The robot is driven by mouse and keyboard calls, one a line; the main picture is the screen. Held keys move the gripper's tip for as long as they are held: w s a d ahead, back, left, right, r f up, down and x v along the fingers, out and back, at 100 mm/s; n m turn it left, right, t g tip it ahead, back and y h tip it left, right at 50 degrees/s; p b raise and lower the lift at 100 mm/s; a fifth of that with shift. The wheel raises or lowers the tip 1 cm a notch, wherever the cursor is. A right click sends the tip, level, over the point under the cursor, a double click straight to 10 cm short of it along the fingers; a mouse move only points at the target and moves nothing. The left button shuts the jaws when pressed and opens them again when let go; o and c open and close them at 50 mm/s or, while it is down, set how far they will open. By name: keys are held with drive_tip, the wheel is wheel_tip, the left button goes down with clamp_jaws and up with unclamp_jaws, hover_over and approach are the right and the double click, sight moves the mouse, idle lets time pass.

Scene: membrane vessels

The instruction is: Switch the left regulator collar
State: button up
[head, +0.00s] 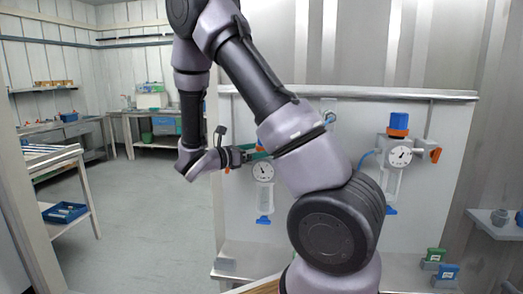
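The left regulator (264,195) hangs on the pale wall panel, with a round dial gauge, a clear bowl and a blue bottom. Its top, where the collar sits, is mostly hidden behind my gripper and arm; I cannot make out the collar's position. My gripper (248,154) is at the upper left of this regulator, close to its top. The fingers are small and partly covered, so I cannot tell whether they touch the collar or are open or shut.
My arm crosses the middle of the view and covers the panel between the regulators. An orange handle (436,154) sticks out at the right regulator. Green and blue blocks (447,271) stand on the ledge at lower right. The floor (160,215) at left is clear, beside a shelf with a blue tray (65,212).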

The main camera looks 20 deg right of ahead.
drive_tip(key=s+a, duration=0.2)
drive_tip(key=a, duration=0.8)
drive_tip(key=s+d+r+m+g+y, duration=0.2)
drive_tip(key=s+d+m+g+y, duration=0.1)
drive_tip(key=s+m+y, duration=0.25)
drive_tip(key=s+d+r+m+g+y, duration=0.2)
drive_tip(key=s+d+m+y, duration=0.1)
drive_tip(key=s+m+y, duration=0.3)
drive_tip(key=s+a+r+m+t+y, duration=0.2)
drive_tip(key=a+r+m+t+y, duration=0.1)
drive_tip(key=r+m, duration=0.3)
drive_tip(key=s+a+r+m+t+y, duration=0.3)
drive_tip(key=a+r+m+t+y, duration=0.1)
drive_tip(key=r+m+t+y, duration=0.1)
drive_tip(key=shift+s+r+m+t, duration=0.3)
drive_tip(key=shift+r+m+t, duration=0.15)
drive_tip(key=shift+m, duration=0.5)
